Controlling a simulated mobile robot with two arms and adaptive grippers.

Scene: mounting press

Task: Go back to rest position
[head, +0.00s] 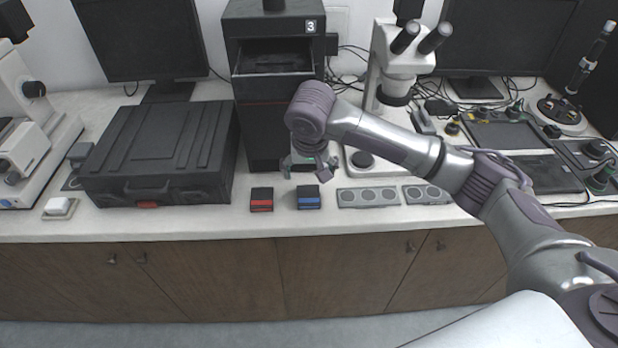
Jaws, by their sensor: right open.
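My right arm reaches in from the right across the bench. Its gripper (308,170) hangs above the bench in front of the black press (270,105) marked 3, open, with nothing seen between its fingers. A blue-fronted block (308,197) lies on the bench just below the gripper, and a red-fronted block (261,199) lies to its left; the gripper looks apart from both. The press has an open recess near its top; its lower right part is hidden behind my arm. My left gripper is not in view.
A large black case (160,150) lies left of the press. Grey plates with round recesses (368,197) lie right of the blue block. A white microscope (400,65) stands behind my right arm. Monitors and cables fill the back. The bench's front strip is mostly clear.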

